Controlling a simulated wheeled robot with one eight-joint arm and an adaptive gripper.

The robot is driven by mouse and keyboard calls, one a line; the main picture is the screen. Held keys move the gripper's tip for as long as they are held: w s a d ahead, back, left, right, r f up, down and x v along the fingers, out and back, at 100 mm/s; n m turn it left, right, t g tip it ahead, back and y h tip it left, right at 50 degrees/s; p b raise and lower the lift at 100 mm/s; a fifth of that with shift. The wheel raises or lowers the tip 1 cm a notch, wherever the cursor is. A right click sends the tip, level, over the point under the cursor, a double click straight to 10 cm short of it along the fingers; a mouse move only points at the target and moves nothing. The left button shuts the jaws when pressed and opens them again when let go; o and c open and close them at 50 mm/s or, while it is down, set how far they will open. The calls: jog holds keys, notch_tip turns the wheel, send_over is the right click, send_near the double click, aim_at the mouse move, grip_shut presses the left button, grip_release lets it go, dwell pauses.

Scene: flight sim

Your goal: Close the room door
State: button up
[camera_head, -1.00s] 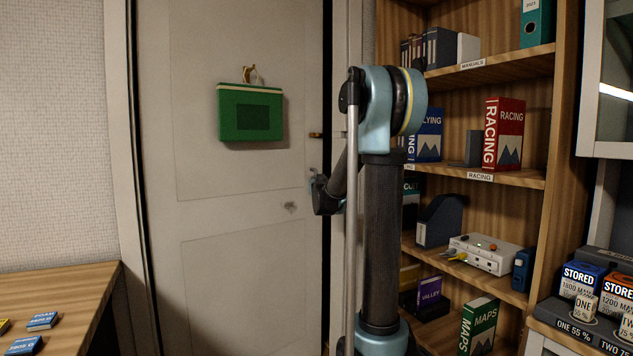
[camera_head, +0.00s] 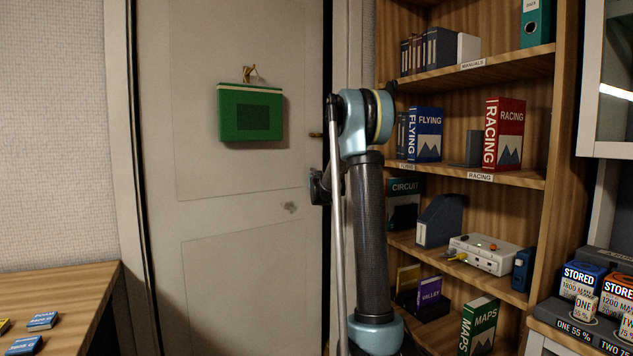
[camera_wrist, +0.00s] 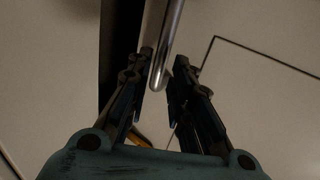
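The room door (camera_head: 200,215) is a pale panelled door left of centre in the head view. A dark strip shows along its right edge, so it looks slightly ajar; the gap's depth is unclear. My gripper (camera_head: 317,187) is at that right edge, at about handle height, partly hidden by my arm. In the wrist view my gripper (camera_wrist: 163,62) has its two fingers apart. A round metal bar (camera_wrist: 164,55), seemingly the door handle, ends between the fingers, with no clear grip on it. The door face (camera_wrist: 250,70) fills the right of that view.
A green case (camera_head: 250,112) hangs on the door from a hook. An open bookshelf (camera_head: 480,180) with books and boxes stands close to the right of my arm. A wooden table (camera_head: 70,295) is at lower left. A cabinet (camera_head: 610,80) is at far right.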

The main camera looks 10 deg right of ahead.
jog(key=shift+w+d, duration=0.15)
jog(key=shift+w, duration=2.05)
jog(key=shift+c, duration=0.2)
grip_shut()
